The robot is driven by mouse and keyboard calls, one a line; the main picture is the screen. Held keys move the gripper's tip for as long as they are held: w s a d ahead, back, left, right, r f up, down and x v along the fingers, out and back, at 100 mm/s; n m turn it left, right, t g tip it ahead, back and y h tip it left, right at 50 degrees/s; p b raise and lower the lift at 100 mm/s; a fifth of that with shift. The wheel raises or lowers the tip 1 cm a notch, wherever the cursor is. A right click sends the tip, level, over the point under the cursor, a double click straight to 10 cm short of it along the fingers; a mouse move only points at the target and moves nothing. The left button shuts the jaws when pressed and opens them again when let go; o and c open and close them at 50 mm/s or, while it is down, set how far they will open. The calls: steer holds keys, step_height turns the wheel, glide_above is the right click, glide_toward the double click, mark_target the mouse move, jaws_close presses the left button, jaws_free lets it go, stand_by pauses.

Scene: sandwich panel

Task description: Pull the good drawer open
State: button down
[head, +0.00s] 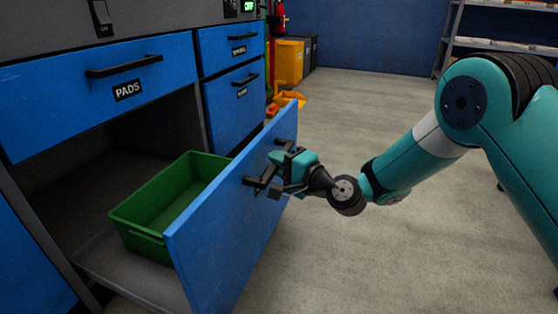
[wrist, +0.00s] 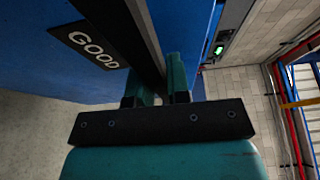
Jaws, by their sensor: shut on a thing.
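The good drawer (head: 230,235) is a blue-fronted drawer low in the cabinet, and it stands pulled well out. A green bin (head: 140,215) sits inside it, and it looks empty. My gripper (head: 274,175) is at the drawer's black handle, on the outer face of the front. In the wrist view the drawer's black label reads GOOD (wrist: 88,48). There the two teal fingers of my gripper (wrist: 160,85) are shut on the black handle bar (wrist: 135,35), one on each side of it.
Above is a closed blue drawer labelled PADS (head: 100,100). Two more closed blue drawers (head: 235,95) stand to its right. Yellow bins (head: 289,62) stand behind, with an orange object on the floor nearby. The grey floor (head: 370,115) around my arm is clear.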

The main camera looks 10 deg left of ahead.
steer(key=shift+w+d, duration=0.1)
steer(key=c, duration=1.1)
jaws_free()
steer(key=shift+w, duration=0.1)
steer(key=b+v, duration=0.9)
steer(key=v, duration=0.8)
steer(key=shift+d+b, duration=0.15)
steer(key=shift+b, duration=0.25)
